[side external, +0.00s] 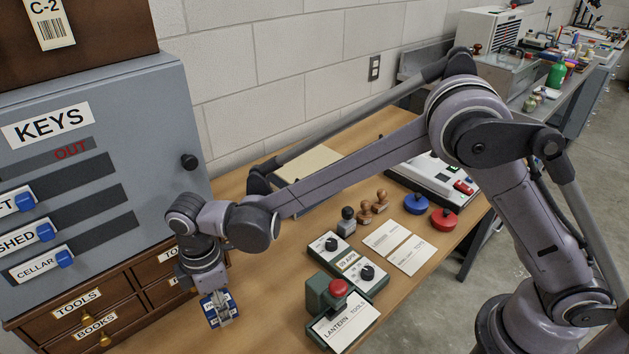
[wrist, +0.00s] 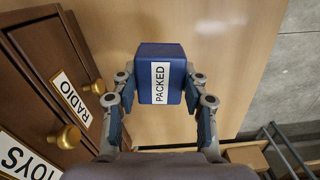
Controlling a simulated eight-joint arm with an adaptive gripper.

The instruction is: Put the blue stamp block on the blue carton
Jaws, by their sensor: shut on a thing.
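The blue stamp block (wrist: 144,60), with a white label reading PACKED, sits between the two fingers of my gripper (wrist: 160,92) in the wrist view. The fingers are shut on its sides. In the side view the block (side external: 211,302) hangs from my gripper (side external: 217,306) at the lower left, in front of the drawers; the fingers partly cover it. I cannot tell its height over the table. I cannot make out a blue carton in either view.
A wooden drawer cabinet (side external: 125,313) under a grey key cabinet (side external: 150,115) stands close on the left. A green device with a red knob (side external: 340,287), dial boxes (side external: 330,246), stamps (side external: 380,200) and blue (side external: 416,203) and red (side external: 444,218) round items occupy the table's right.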

